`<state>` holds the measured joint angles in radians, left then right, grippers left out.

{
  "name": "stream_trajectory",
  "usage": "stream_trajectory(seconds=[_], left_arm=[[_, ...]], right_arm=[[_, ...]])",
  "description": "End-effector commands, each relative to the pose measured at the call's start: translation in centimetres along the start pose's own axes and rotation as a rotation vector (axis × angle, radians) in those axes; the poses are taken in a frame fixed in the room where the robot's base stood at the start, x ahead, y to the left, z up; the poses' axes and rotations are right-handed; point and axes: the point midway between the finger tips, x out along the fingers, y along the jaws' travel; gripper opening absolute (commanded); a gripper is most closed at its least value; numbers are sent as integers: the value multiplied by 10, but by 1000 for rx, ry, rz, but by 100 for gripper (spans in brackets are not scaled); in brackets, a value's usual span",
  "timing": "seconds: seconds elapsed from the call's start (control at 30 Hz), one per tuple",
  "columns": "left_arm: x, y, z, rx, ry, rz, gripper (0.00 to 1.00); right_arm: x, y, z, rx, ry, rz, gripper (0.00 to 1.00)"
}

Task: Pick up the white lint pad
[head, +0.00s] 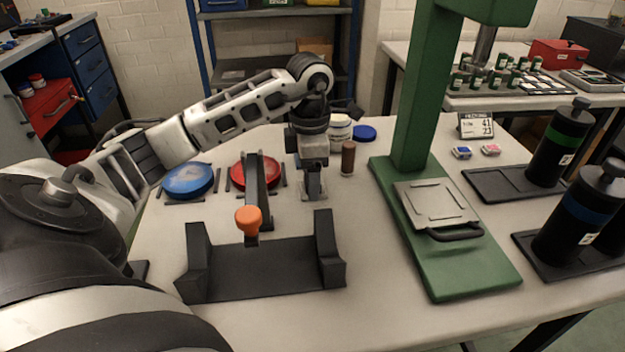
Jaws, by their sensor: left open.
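My left gripper (313,194) points down at the table, right of the red disc and left of the brown cylinder. It is open, with its fingertips low near the tabletop. A small pale grey patch shows around the fingertips; it may be the white lint pad, but the fingers cover much of that spot and I cannot tell it apart from them. I cannot see whether the fingers touch anything. My right gripper is not in view.
A black lever with an orange knob (248,219) and a black cradle (265,272) stand in front. Nearby are a red disc (266,175), a blue disc (188,180), a brown cylinder (348,158), a white jar (340,133) and a green press (460,255) on the right.

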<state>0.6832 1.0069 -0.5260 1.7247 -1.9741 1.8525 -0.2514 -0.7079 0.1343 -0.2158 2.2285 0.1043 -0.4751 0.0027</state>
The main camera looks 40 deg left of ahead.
Motion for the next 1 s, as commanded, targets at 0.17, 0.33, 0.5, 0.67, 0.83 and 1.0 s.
stream_trajectory(seconds=[0.17,0.33,0.5,0.67,0.83,1.0], left_arm=[[5,0,0,0,-1,0,66],[5,0,0,0,-1,0,52],[5,0,0,0,-1,0,18],[4,0,0,0,-1,0,18],[-4,0,0,0,-3,2,18],[-35,1,1,-1,-5,3,18]], right_arm=[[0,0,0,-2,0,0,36],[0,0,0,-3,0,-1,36],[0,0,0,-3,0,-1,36],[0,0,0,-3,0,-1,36],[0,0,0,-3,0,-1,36],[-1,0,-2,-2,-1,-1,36]])
